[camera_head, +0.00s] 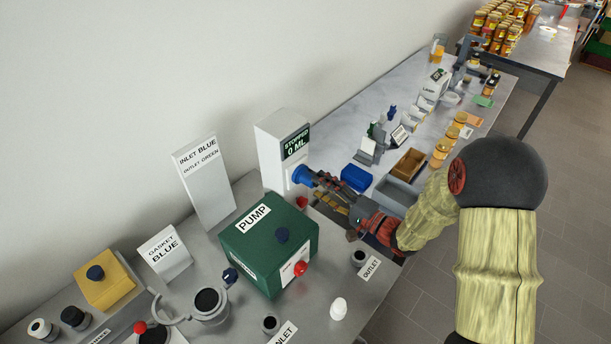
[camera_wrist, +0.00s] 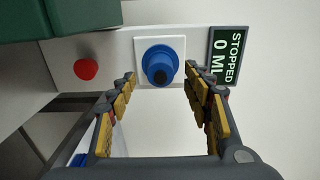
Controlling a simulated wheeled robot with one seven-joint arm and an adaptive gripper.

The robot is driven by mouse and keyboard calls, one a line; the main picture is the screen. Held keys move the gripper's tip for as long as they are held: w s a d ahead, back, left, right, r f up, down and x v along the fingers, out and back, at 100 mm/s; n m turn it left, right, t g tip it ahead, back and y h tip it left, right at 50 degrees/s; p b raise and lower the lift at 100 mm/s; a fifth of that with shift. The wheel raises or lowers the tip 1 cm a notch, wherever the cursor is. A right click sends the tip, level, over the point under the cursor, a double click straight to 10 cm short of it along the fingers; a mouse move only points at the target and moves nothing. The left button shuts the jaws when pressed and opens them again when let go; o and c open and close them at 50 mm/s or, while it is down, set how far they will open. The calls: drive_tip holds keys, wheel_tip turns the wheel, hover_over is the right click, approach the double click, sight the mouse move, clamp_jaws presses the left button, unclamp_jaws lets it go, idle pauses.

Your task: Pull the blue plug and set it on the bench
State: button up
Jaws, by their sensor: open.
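The blue plug (camera_wrist: 160,66) sits in a white square plate (camera_wrist: 178,46) on the front of the white meter post. In the head view the plug (camera_head: 302,174) shows just beyond my gripper's fingertips. My gripper (camera_head: 322,180) is open and faces the plug. In the wrist view my gripper (camera_wrist: 161,82) has one finger on each side of the plug, with gaps showing between fingers and plug. The bench (camera_head: 235,215) is grey and runs along the wall; its part under the plug is partly hidden by my gripper and arm.
A green pump box (camera_head: 263,265) with a red knob (camera_head: 300,269) stands close left of my gripper. A red button (camera_wrist: 86,69) is beside the plug. A blue bin (camera_head: 357,178), a brown tray (camera_head: 408,164) and a grey tray (camera_head: 397,194) stand to the right.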

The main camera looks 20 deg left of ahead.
sight(314, 184)
drive_tip(key=b+x, duration=0.1)
drive_tip(key=x, duration=0.2)
drive_tip(key=shift+a+f+b, duration=0.1)
drive_tip(key=shift+a+b, duration=0.05)
drive_tip(key=shift+b, duration=0.2)
drive_tip(key=shift+w+a+b, duration=0.3)
drive_tip(key=shift+w+a, duration=0.05)
drive_tip(key=shift+a, duration=0.3)
drive_tip(key=shift+b, duration=1)
drive_tip(key=shift+c, duration=0.5)
drive_tip(key=c, duration=1.1)
clamp_jaws()
drive_tip(key=shift+d, duration=0.1)
drive_tip(key=shift+b+v, duration=0.75)
drive_tip(key=shift+v, duration=2.15)
